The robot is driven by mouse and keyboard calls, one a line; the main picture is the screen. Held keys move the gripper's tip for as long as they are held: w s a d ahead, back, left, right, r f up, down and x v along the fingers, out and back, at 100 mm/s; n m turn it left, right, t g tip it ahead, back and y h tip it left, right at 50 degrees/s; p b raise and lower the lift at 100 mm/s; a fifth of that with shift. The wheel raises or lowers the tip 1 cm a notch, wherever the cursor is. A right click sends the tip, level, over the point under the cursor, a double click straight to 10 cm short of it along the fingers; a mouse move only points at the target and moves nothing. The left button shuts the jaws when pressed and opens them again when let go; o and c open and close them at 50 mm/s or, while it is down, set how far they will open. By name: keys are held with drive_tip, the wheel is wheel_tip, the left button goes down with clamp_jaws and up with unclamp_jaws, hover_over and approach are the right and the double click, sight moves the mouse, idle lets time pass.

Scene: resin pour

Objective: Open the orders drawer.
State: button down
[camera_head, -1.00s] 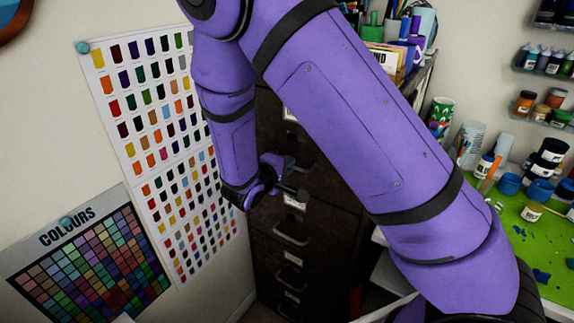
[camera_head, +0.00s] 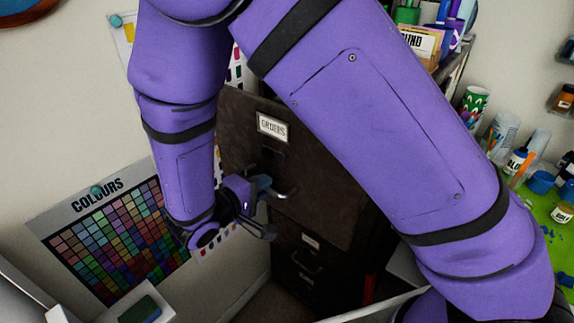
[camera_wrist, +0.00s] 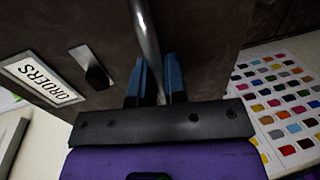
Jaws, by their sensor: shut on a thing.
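The orders drawer (camera_head: 330,180) is a dark brown cabinet drawer with a white label reading ORDERS (camera_head: 272,127). Its front stands out from the lower drawers, so it is at least partly pulled open; its inside is hidden behind my arm. Its curved metal handle (camera_head: 284,193) is on the front below the label. My gripper (camera_head: 262,187) is at the handle. In the wrist view, the blue fingers of my gripper (camera_wrist: 156,84) are shut around the handle bar (camera_wrist: 146,35), beside the ORDERS label (camera_wrist: 42,81) and a dark catch (camera_wrist: 90,68).
Lower drawers (camera_head: 310,262) of the cabinet look closed. A colour chart (camera_head: 125,235) hangs on the wall at left. A green work surface (camera_head: 556,240) with paint pots is at right. A pale box with a green top (camera_head: 142,308) stands at lower left.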

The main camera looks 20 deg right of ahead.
drive_tip(key=f+v, duration=0.2)
drive_tip(key=v, duration=0.8)
drive_tip(key=shift+s+a, duration=0.3)
drive_tip(key=shift+a, duration=0.15)
drive_tip(key=c, duration=1.2)
unclamp_jaws()
drive_tip(key=v, duration=1)
drive_tip(key=shift+s+a, duration=0.25)
drive_tip(key=shift+a, duration=0.1)
drive_tip(key=shift+s+d, duration=0.1)
